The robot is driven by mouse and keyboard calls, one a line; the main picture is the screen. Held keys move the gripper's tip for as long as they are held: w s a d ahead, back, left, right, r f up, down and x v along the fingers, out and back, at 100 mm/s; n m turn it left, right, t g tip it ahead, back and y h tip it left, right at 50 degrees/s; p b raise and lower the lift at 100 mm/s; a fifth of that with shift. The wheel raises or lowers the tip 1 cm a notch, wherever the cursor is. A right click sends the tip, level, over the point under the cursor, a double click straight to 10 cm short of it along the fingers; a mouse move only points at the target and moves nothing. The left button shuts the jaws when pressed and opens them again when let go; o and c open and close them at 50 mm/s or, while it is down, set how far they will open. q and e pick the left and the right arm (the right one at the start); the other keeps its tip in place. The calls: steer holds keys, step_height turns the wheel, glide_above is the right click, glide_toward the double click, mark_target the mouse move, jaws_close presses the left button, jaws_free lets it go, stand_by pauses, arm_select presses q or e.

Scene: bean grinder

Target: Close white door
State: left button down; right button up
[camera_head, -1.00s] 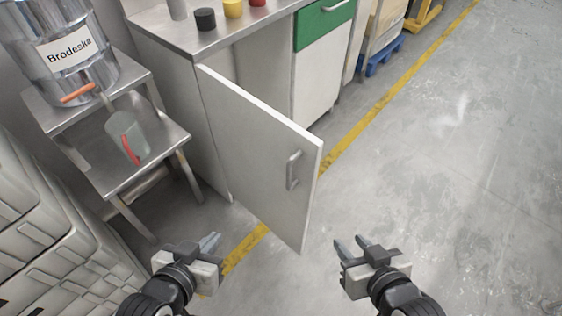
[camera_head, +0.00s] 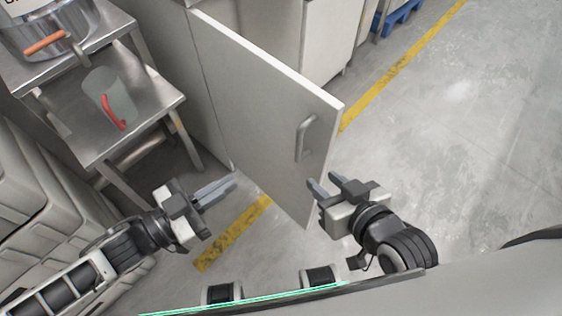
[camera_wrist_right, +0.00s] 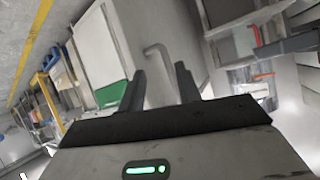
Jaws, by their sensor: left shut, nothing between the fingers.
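The white door (camera_head: 255,95) stands open, swung out from the metal cabinet, with its grey bar handle (camera_head: 305,138) near the free edge. My right gripper (camera_head: 324,182) is just below the handle, close to the door's lower free edge. It is open and empty; I cannot tell whether it touches the door. In the right wrist view the handle (camera_wrist_right: 157,62) shows beyond and between the two fingers (camera_wrist_right: 158,85). My left gripper (camera_head: 222,188) is shut and empty, left of the door's lower part and apart from it.
A steel stepped stand (camera_head: 150,105) with a clear jug with a red handle (camera_head: 108,98) and a metal container (camera_head: 40,35) is at the left. Stacked light crates (camera_head: 40,215) are at the lower left. The floor (camera_head: 470,130) to the right is clear.

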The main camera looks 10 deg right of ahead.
arm_select(q)
steer(key=x, duration=1.3)
steer(key=shift+s+d+f+m+g+b, duration=0.25)
steer(key=shift+m+g+b, duration=0.05)
steer(key=shift+m+g, duration=0.1)
